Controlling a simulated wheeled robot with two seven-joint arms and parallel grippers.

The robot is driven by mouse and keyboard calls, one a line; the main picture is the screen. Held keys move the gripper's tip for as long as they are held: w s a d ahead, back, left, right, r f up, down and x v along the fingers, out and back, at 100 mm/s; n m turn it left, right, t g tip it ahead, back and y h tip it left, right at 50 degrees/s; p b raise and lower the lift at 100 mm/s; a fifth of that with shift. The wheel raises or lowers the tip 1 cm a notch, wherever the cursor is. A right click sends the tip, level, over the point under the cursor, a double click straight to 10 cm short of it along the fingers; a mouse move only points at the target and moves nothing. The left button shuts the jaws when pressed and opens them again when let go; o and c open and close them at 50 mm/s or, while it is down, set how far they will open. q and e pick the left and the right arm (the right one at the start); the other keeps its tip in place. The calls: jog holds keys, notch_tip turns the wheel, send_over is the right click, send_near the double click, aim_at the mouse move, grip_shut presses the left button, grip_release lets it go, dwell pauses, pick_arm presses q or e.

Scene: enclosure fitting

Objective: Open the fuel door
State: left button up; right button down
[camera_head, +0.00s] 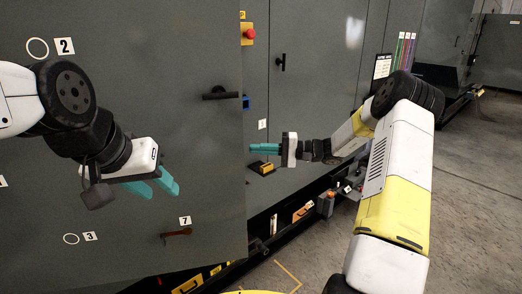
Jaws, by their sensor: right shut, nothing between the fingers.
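A large grey door panel (120,235) fills the left of the head view; no fuel label is readable on it. It carries a black handle (220,94) near its right edge and a small brown-red latch (176,234) by the number 7. My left gripper (164,194) is in front of this panel, its teal fingers apart and empty, above and left of the latch. My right gripper (252,148) is shut and empty, its fingertips pointing left close beside the panel's right edge. I cannot tell whether they touch it.
Behind stands a grey cabinet (305,95) with a black handle (281,63) and a red button on a yellow box (248,34). Several small parts line its base. Open floor (475,200) lies to the right. My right arm crosses the right middle.

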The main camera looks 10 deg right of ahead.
jog(key=s+a, duration=0.3)
jog(key=shift+s+a, duration=0.1)
jog(key=shift+a, duration=0.3)
dwell(0.3)
